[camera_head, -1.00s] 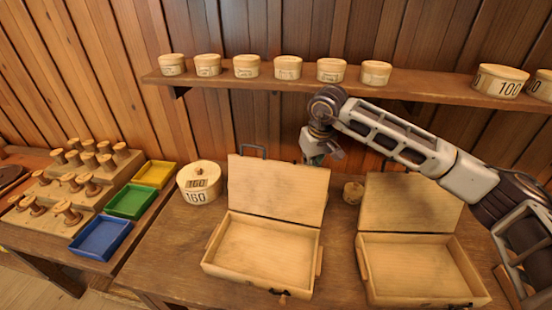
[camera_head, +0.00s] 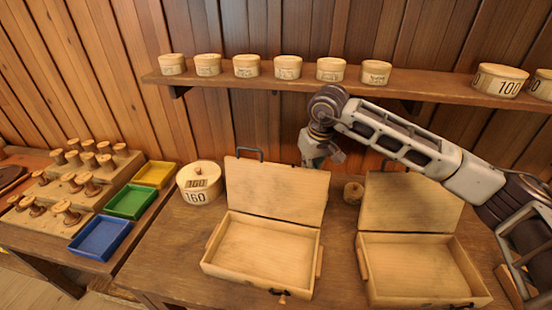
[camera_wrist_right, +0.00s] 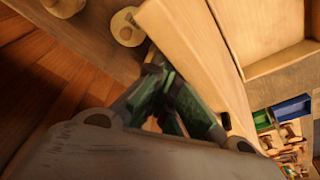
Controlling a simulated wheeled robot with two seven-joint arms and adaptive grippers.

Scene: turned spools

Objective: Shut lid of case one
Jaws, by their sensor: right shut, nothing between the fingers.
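Two wooden cases stand open on the bench, a left case (camera_head: 262,246) and a right case (camera_head: 415,265); I cannot tell by marking which is case one. The left case's lid (camera_head: 275,190) stands raised at its back edge, with a dark handle on top. The right case's lid (camera_head: 405,205) is raised too. My right gripper (camera_head: 322,160) is shut and empty at the upper right corner of the left lid, partly behind it. In the right wrist view its green fingers (camera_wrist_right: 168,98) are close beside a wooden lid panel (camera_wrist_right: 190,45); contact is unclear. My left gripper is out of view.
A round box marked 160 (camera_head: 199,185) stands left of the left case. A small wooden spool (camera_head: 353,192) is between the lids. A shelf (camera_head: 300,86) with round boxes runs above. Yellow, green (camera_head: 130,202) and blue trays and a spool rack are left.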

